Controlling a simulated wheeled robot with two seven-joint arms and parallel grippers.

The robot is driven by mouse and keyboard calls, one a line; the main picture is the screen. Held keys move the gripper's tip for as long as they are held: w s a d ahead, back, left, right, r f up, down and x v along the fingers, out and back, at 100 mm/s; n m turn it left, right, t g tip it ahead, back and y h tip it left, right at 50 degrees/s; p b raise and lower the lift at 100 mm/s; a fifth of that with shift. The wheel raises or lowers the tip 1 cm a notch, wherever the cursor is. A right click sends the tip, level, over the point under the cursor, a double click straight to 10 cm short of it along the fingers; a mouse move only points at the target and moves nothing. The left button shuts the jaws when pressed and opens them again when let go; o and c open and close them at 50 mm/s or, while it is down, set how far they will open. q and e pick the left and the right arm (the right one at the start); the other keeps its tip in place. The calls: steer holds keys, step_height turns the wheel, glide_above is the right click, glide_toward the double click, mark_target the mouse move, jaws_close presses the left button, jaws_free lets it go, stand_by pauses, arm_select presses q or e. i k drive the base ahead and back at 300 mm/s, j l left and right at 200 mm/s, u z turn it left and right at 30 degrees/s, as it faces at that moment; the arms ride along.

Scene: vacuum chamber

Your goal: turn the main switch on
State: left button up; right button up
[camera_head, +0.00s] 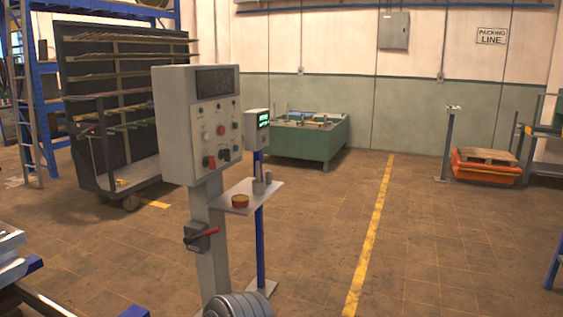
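A grey control cabinet (196,122) stands on a grey post (207,262) left of the middle. Low on this post is a dark switch box with a red lever handle, which looks like the main switch (195,241). Its red handle (209,232) sticks out to the right, close to level and tilted slightly up. The cabinet's front panel has a dark display at the top, with several knobs and buttons below, one of them a red button (221,130). Neither of my grippers shows in this view, and nothing is seen touching the switch.
A grey ribbed cylinder (238,305) is at the post's foot. A wheeled rack (110,110) stands behind left. Open floor (450,250) lies right.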

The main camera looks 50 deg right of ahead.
mark_target(210, 160)
steer(key=z, duration=1.2)
steer(key=i+l+u, duration=0.1)
steer(key=i+l, duration=0.25)
steer(key=l, duration=0.15)
steer(key=i+l, duration=0.3)
steer(key=l, duration=0.25)
steer(key=i+l+u, duration=0.15)
steer(key=i+l, duration=0.15)
steer(key=l, duration=0.25)
steer(key=i+l, duration=0.3)
steer(key=l, duration=0.3)
steer(key=i+l+u, duration=0.15)
steer(key=i+l, duration=0.15)
steer(key=l, duration=0.25)
steer(key=i+l, duration=0.25)
steer(key=l, duration=0.35)
steer(key=i+l+u, duration=0.15)
steer(key=l, duration=0.45)
steer(key=i+l, duration=0.3)
steer(key=l, duration=0.35)
steer(key=u, duration=0.05)
